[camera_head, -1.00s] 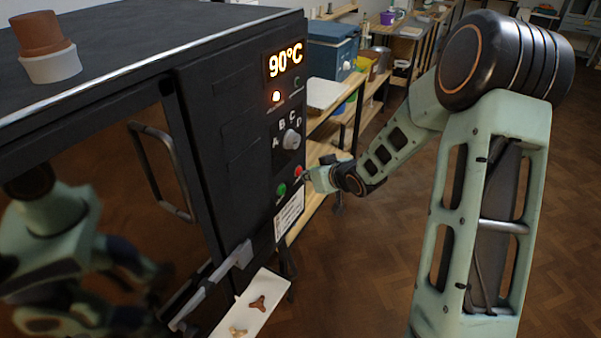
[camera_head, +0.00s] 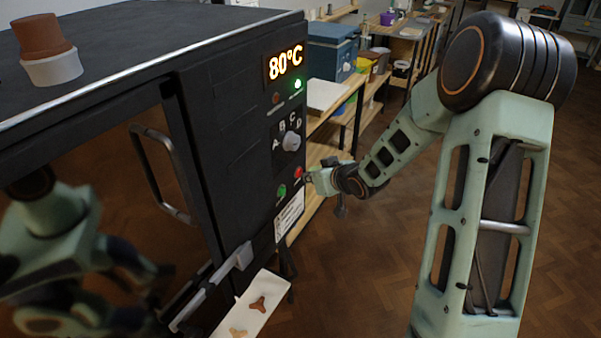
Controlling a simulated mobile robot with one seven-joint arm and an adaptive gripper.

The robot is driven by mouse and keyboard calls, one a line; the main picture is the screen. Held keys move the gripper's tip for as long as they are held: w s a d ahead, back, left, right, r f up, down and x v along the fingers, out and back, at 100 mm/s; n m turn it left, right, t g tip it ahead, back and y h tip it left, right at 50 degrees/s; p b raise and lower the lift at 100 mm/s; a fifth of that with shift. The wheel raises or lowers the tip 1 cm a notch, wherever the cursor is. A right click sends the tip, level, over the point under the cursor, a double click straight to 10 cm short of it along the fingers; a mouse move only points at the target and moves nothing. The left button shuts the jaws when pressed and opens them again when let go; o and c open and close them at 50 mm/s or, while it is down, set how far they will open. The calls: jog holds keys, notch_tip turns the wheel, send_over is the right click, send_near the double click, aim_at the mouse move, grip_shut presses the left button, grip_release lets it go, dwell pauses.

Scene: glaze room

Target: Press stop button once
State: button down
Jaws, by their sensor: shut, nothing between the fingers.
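The stop button, a red button (camera_head: 298,173), sits on the dark control panel of the kiln (camera_head: 232,130), up and to the right of a green button (camera_head: 281,191). My gripper (camera_head: 309,178) is shut and empty, with its tip close beside the red button on its right. I cannot tell whether the tip touches it. The display (camera_head: 284,63) reads 80°C. A green lamp (camera_head: 297,84) is lit, and the lamp to its left (camera_head: 276,98) is dark. A knob (camera_head: 291,141) marked A to D sits between the display and the buttons.
A white shelf (camera_head: 262,308) with small three-armed pieces juts out below the panel. Terracotta and white pots (camera_head: 50,66) stand on the kiln top. A wooden shelf unit (camera_head: 335,125) with a blue box (camera_head: 331,50) stands behind. The floor at right is clear.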

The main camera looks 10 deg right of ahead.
jog(key=shift+s+d, duration=0.2)
jog(key=shift+d, duration=0.05)
jog(key=shift+d, duration=0.1)
jog(key=shift+s+d+p, duration=0.55)
jog(key=shift+s+d, duration=0.2)
jog(key=shift+d, duration=0.25)
jog(key=shift+s+d+p, duration=0.55)
jog(key=shift+s+d, duration=0.2)
jog(key=shift+d, duration=0.2)
